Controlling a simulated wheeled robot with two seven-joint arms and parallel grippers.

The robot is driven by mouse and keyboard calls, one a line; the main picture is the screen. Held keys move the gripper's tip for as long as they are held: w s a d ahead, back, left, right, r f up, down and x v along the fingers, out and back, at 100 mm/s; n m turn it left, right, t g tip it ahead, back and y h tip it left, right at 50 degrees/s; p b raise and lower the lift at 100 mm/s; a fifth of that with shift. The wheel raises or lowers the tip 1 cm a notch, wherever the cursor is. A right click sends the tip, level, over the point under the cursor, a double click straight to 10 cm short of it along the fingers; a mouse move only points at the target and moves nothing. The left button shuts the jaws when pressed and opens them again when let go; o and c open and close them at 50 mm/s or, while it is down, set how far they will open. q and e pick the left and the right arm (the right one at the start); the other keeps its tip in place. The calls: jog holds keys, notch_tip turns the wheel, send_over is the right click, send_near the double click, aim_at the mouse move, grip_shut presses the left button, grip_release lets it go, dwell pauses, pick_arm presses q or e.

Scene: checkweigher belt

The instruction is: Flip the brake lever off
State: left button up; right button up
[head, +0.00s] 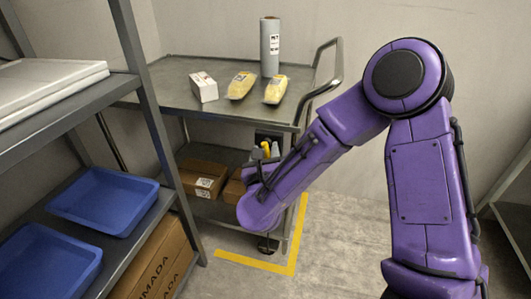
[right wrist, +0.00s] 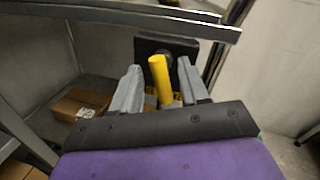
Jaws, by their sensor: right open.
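The brake lever (right wrist: 160,80) is a yellow bar on a black plate (right wrist: 150,44). In the right wrist view it stands between the two grey fingers of my right gripper (right wrist: 159,70), with space on both sides. The fingers are open, and no contact with the lever shows. In the head view the lever (head: 275,150) is a small yellow piece on the cart's near right side, partly hidden by my right gripper (head: 260,157). My left gripper is not in view.
The grey cart (head: 172,82) carries a white box (head: 203,87), two yellow packs (head: 241,85) and a grey roll (head: 269,46). Cardboard boxes (head: 201,178) lie on its lower shelf. A rack with blue trays (head: 105,200) stands at left. Yellow tape (head: 250,263) marks the floor.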

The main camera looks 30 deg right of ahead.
grip_shut()
jog(key=shift+s+r+n+p, duration=0.1)
jog(key=shift+r+n+p, duration=0.25)
jog(key=shift+n+p, duration=0.9)
jog(key=shift+f+n+g, duration=0.1)
jog(key=shift+n+g, duration=0.2)
jog(key=shift+n, duration=0.05)
jog(key=shift+f, duration=0.15)
grip_release()
